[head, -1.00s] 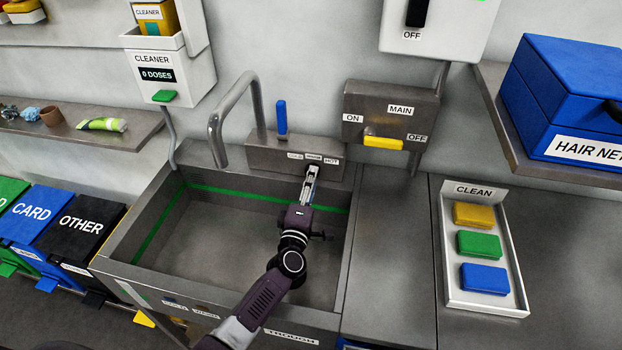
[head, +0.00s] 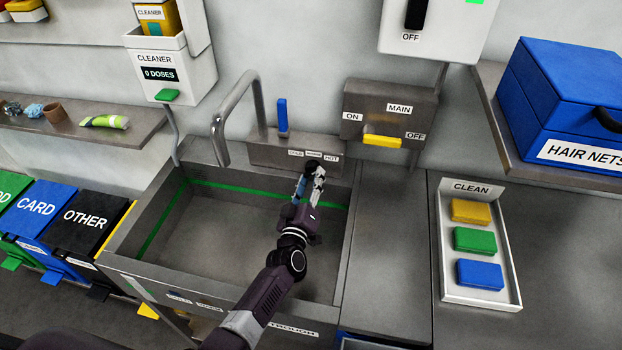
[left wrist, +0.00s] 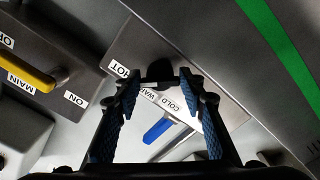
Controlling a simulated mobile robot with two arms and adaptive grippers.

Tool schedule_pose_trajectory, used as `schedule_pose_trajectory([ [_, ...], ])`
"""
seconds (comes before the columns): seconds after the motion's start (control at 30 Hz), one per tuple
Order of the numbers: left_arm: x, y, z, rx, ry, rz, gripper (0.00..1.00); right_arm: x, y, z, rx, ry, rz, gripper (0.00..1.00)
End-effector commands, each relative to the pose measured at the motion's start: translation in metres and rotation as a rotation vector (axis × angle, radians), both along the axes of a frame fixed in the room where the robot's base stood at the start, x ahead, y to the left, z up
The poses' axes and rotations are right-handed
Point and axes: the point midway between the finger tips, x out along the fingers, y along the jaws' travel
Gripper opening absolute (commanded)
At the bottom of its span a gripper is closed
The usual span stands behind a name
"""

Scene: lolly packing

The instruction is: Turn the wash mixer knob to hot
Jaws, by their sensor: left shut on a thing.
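The wash mixer is a grey metal block (head: 270,152) on the wall behind the sink, with COLD, WARM and HOT labels along its top edge. My left gripper (head: 315,170) is at its right front, below the HOT label (head: 331,158). In the left wrist view, my left gripper (left wrist: 160,80) has its fingers on either side of a small dark knob (left wrist: 158,70), shut on it. The HOT label (left wrist: 119,70) and COLD label (left wrist: 168,103) show around the fingers. The knob's pointing direction is mostly hidden. My right gripper is out of view.
A blue lever (head: 282,115) and a curved tap (head: 235,108) stand by the mixer. The yellow main handle (head: 382,142) is to the right. The sink (head: 225,235) below looks empty. A tray (head: 447,235) holds coloured blocks.

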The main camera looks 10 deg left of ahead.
Motion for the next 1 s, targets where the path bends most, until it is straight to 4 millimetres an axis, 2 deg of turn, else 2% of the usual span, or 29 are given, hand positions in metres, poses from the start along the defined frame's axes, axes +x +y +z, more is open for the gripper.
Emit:
schedule_pose_trajectory([
  [0.63,-0.0008,-0.0003,-0.0024,0.05,0.005,-0.001,0.13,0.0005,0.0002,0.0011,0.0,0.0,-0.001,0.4],
  [0.67,-0.0008,-0.0003,-0.0024,0.05,0.005,-0.001,0.41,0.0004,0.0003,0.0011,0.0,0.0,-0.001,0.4],
  [0.7,-0.0007,-0.0002,-0.0023,0.05,0.005,-0.001,0.45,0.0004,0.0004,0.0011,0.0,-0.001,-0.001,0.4],
  [0.8,-0.0005,-0.0001,-0.0018,0.049,0.003,-0.001,0.55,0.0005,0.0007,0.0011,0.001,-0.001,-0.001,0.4],
  [1.0,-0.0002,0.0001,-0.0009,0.047,0.002,0.0,0.55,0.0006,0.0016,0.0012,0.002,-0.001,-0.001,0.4],
])
